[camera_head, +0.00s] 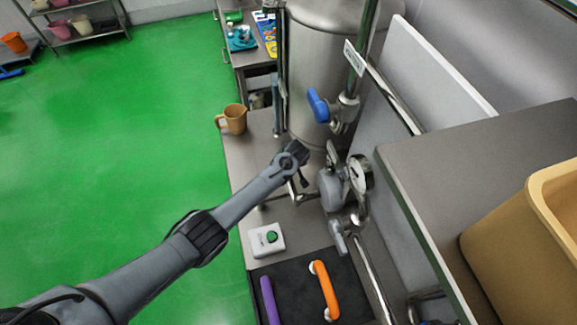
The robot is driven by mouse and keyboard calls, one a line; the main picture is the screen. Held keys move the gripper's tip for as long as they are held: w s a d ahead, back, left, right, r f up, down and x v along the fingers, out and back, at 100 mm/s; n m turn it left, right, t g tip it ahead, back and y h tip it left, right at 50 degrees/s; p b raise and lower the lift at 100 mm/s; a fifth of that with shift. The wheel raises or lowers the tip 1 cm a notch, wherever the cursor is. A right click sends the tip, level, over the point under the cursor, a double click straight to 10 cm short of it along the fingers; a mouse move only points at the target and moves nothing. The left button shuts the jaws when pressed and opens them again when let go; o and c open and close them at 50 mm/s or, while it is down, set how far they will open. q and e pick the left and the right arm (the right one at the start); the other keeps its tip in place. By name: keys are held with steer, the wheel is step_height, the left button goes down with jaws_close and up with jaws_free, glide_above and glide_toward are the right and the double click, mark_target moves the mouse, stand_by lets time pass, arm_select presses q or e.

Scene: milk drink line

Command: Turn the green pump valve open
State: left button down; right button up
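I see no valve with a clearly green handle. A grey pump (332,188) with a round gauge (361,174) stands on the steel bench, and a grey lever handle (340,238) sits on the piping below it. A valve with a blue handle (318,105) is on the pipe above, beside the steel tank (325,60). A white box (266,241) with a green button (271,237) lies on the bench. My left gripper (302,178) is just left of the pump, small and dark; its fingers are unclear. My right gripper is out of view.
A black mat (295,279) with an orange handle (324,290) and a purple handle (270,300) lies at the front. A tan jug (232,119) stands on the bench's left edge. A tan bin (530,245) and grey panels bound the right. Green floor is free at left.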

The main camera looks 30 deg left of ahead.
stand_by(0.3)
arm_select(q)
steer(key=c, duration=0.6)
jaws_free()
steer(key=shift+c, duration=0.2)
steer(key=shift+r, duration=0.1)
steer(key=shift+s+d+r, duration=0.15)
steer(key=shift+d+r, duration=0.05)
steer(key=shift+r, duration=0.45)
steer(key=v, duration=0.9)
steer(key=shift+p, duration=0.45)
